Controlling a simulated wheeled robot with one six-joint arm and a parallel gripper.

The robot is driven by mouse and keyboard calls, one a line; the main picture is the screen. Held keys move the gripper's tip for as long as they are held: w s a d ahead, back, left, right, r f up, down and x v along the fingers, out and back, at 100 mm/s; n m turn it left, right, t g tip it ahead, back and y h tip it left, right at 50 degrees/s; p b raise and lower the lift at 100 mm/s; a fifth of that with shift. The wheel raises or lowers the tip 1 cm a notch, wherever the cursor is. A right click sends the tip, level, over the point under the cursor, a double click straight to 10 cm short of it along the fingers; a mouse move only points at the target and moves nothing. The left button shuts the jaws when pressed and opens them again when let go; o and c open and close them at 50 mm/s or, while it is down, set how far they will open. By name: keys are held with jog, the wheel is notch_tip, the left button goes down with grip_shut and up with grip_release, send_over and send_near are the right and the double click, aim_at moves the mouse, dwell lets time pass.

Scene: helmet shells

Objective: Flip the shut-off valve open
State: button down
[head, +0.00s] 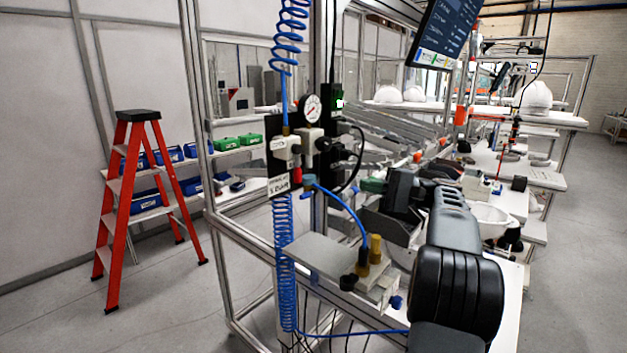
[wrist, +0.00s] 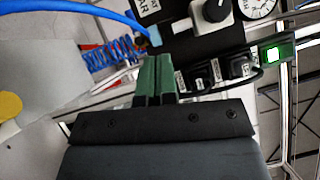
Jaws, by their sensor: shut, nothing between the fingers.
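The air-supply unit stands on the frame post in the head view, with a pressure gauge (head: 312,108), pale blocks with black knobs (head: 323,144) and a small red part (head: 297,174) below them. I cannot tell for certain which part is the shut-off valve or how its handle is turned. My gripper (head: 372,185) is to the right of the unit, apart from the red part. In the wrist view its green fingers (wrist: 156,76) are together and empty. The knob (wrist: 216,10) and gauge (wrist: 258,8) show beyond the fingers; the red part does not show there.
A blue hose (head: 345,208) arcs between the unit and a brass-coloured fitting (head: 375,246). Coiled blue hoses (head: 284,250) hang along the post. A green-lit switch (wrist: 274,53) sits right of the fingers. A red stepladder (head: 130,200) stands at left, with open floor around it.

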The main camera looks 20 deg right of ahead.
aim_at(298, 166)
jog(key=shift+a, duration=0.15)
jog(key=s+a+p+x, duration=0.1)
jog(key=s+p+x, duration=0.1)
jog(key=x, duration=1)
jog(key=shift+a+r+p, duration=0.35)
jog(key=shift+a+p, duration=0.15)
jog(key=shift+p, duration=0.2)
jog(key=shift+f, duration=0.1)
jog(key=shift+s+a+m, duration=0.1)
jog(key=shift+a+m, duration=0.1)
jog(key=shift+m, duration=0.2)
